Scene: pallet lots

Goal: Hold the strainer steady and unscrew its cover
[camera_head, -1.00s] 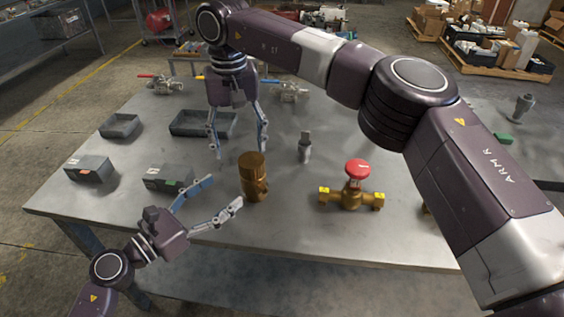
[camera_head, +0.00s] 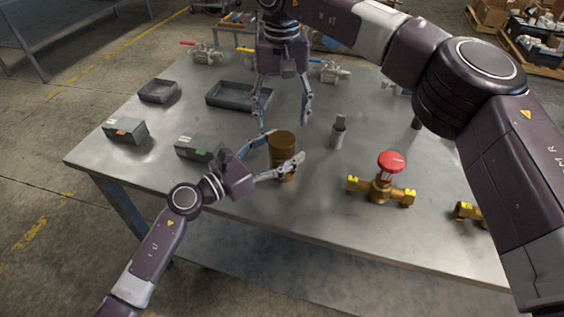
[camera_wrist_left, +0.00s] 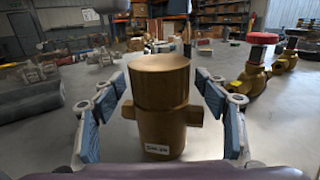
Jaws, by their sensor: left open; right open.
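The brass strainer (camera_head: 283,172) stands upright near the front edge of the table, its round cover (camera_head: 282,143) on top. In the left wrist view the strainer body (camera_wrist_left: 163,132) shows a white label and short side stubs, with the wide cover (camera_wrist_left: 160,82) above. My left gripper (camera_head: 287,147) is open, with one finger on either side of the strainer; gaps show between the fingers and the body in the wrist view. My right gripper (camera_head: 283,121) is open and empty, pointing down just behind and above the strainer.
A brass valve with a red handwheel (camera_head: 390,162) stands to the right, a small grey fitting (camera_head: 339,132) behind it. Grey boxes (camera_head: 198,146) (camera_head: 125,130) and open trays (camera_head: 238,95) (camera_head: 158,91) are at left. Another brass part (camera_head: 466,212) is partly hidden by my right arm.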

